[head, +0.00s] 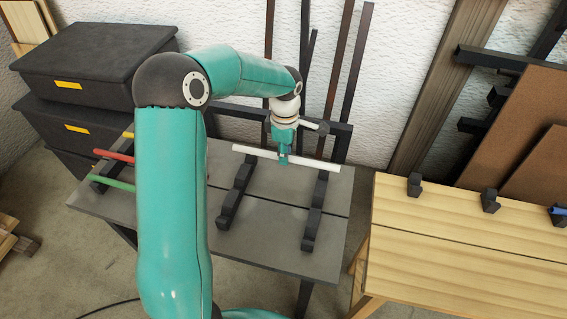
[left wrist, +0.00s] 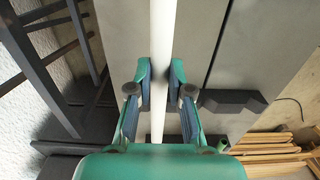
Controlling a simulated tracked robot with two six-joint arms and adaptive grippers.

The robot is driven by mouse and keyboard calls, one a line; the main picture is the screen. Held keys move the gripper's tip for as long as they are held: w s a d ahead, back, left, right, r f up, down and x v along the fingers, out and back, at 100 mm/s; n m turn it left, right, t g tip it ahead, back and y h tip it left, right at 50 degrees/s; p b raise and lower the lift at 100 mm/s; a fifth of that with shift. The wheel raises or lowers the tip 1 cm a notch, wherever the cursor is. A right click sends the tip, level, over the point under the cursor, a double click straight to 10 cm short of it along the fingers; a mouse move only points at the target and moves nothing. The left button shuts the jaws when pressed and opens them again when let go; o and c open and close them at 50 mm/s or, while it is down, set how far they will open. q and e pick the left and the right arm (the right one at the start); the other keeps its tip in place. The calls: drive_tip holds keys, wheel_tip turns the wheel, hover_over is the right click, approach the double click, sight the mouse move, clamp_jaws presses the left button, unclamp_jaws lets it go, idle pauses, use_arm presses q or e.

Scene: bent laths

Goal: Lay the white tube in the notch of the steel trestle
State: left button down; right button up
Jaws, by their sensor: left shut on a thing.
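The white tube (head: 318,162) lies crosswise over the far part of a grey-topped bench (head: 275,222) with dark legs, which looks like the steel trestle. My left gripper (head: 284,158) is shut on the white tube near its middle. In the left wrist view the tube (left wrist: 162,30) runs between the two fingers (left wrist: 160,82). Two dark notched bars (head: 232,195) (head: 313,212) stand on the bench; their far ends are by the tube. I cannot tell whether the tube touches them. My right gripper is not in view.
A red tube (head: 113,155) and a green tube (head: 112,183) lie at the bench's left end. A wooden bench (head: 460,255) with dark notched blocks stands at right. Black bins (head: 95,65) are at left. Dark upright bars (head: 340,70) stand behind.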

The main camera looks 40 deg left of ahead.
use_arm(q)
drive_tip(key=shift+f, duration=2.25)
drive_tip(key=shift+f, duration=0.15)
drive_tip(key=c, duration=1.1)
unclamp_jaws()
drive_tip(key=shift+r, duration=0.2)
wheel_tip(320, 180, up, 12)
drive_tip(key=shift+s, duration=0.1)
